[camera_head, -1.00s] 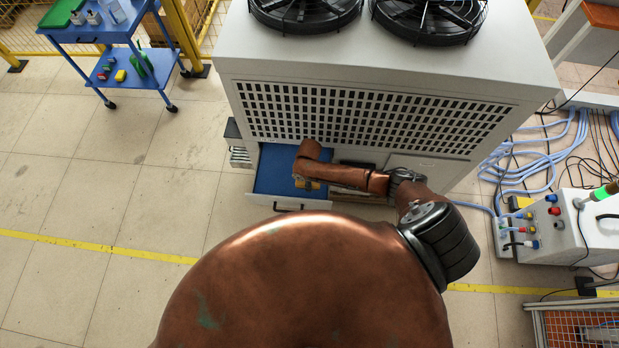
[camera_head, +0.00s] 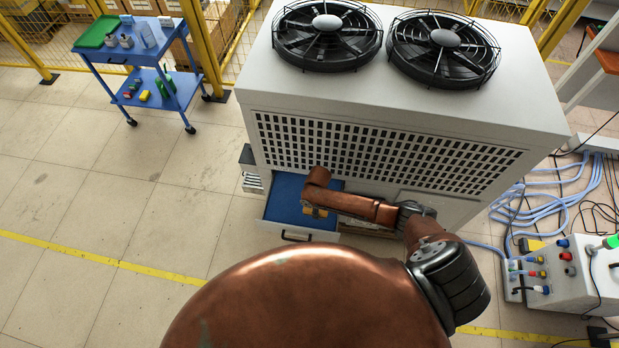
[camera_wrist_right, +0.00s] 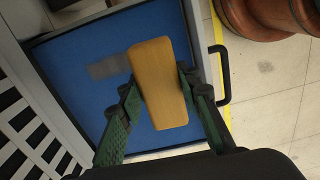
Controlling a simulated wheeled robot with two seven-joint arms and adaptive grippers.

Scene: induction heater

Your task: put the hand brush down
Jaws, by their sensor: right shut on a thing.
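The hand brush shows as a tan wooden block (camera_wrist_right: 158,88) in the right wrist view, between the two green fingers of my right gripper (camera_wrist_right: 157,78). The gripper is shut on it. No bristles show. Behind it is the blue floor of an open drawer (camera_wrist_right: 75,85), with a blurred darker patch to the left of the brush that looks like a shadow. I cannot tell the exact height of the brush over the drawer floor. In the head view the drawer (camera_head: 286,198) is pulled out of the grey machine, and only a small yellowish bit of the brush (camera_head: 316,211) shows below my right arm. My left gripper is not in view.
The grey machine (camera_head: 400,105) with two fans stands behind the drawer. The drawer has a dark handle (camera_wrist_right: 223,60) on its front. A blue trolley (camera_head: 155,75) stands at the back left. Cables (camera_head: 540,200) and a connector box (camera_head: 560,275) are at the right. The left floor is clear.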

